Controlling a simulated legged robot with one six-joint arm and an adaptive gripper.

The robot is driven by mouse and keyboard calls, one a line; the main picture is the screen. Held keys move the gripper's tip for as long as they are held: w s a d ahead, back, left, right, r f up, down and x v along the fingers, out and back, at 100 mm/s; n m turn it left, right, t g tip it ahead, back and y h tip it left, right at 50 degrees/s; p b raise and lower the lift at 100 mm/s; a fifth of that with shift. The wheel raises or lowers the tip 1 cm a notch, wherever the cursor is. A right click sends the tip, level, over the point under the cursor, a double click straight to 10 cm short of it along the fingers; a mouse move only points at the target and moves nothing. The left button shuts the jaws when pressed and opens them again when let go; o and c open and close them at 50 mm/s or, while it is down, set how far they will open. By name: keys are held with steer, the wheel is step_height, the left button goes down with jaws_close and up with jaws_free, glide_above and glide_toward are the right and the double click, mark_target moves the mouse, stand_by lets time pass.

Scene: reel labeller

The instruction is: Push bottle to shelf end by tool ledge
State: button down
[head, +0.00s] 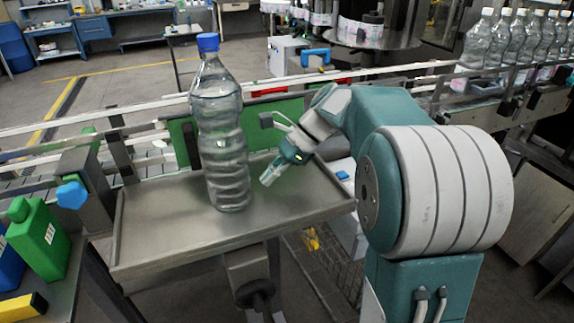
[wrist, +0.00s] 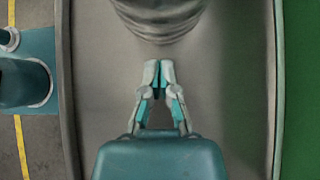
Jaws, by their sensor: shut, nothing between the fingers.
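A clear plastic bottle (head: 219,130) with a blue cap stands upright on the grey metal shelf (head: 150,243), near its middle. The lower part of the bottle (wrist: 160,18) shows at the top of the wrist view. My gripper (head: 268,178) is over the shelf to the right of the bottle. Its fingertips (wrist: 158,70) are together and empty, with a small gap to the bottle in the wrist view. The tool ledge (head: 30,300) is at the lower left, beyond the left end of the shelf.
A green jug (head: 38,240) and a yellow-black tool (head: 22,307) are on the ledge. A blue knob (head: 71,194) is near the shelf's left end. A conveyor with several bottles (head: 510,40) runs behind. The shelf has raised rims and is bare left of the bottle.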

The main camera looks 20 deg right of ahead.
steer(key=shift+a, duration=0.95)
steer(key=shift+d, duration=0.1)
steer(key=a, duration=1.7)
steer(key=shift+a, duration=0.2)
